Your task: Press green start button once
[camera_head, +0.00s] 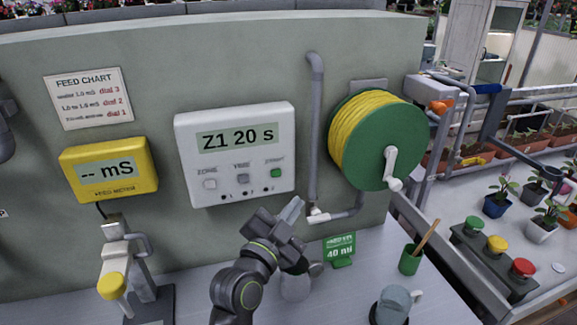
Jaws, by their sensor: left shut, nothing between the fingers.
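The green start button (276,173) is on the lower right of a white control panel (238,193) fixed to the grey-green wall. The panel's display reads "Z1 20 s". Two pale buttons, zone (210,184) and one beside it (242,179), sit left of the green button. My left gripper (292,209) is shut and empty, below and slightly right of the green button in the picture. A gap shows between its fingertips and the button. My right gripper is not in view.
A green and yellow hose reel (377,140) and a grey pipe (314,130) are right of the panel. A yellow meter (108,170) is to its left. Below are a small green sign (339,249), a green cup (410,260) and a grey can (393,305). Coloured buttons sit on the right bench.

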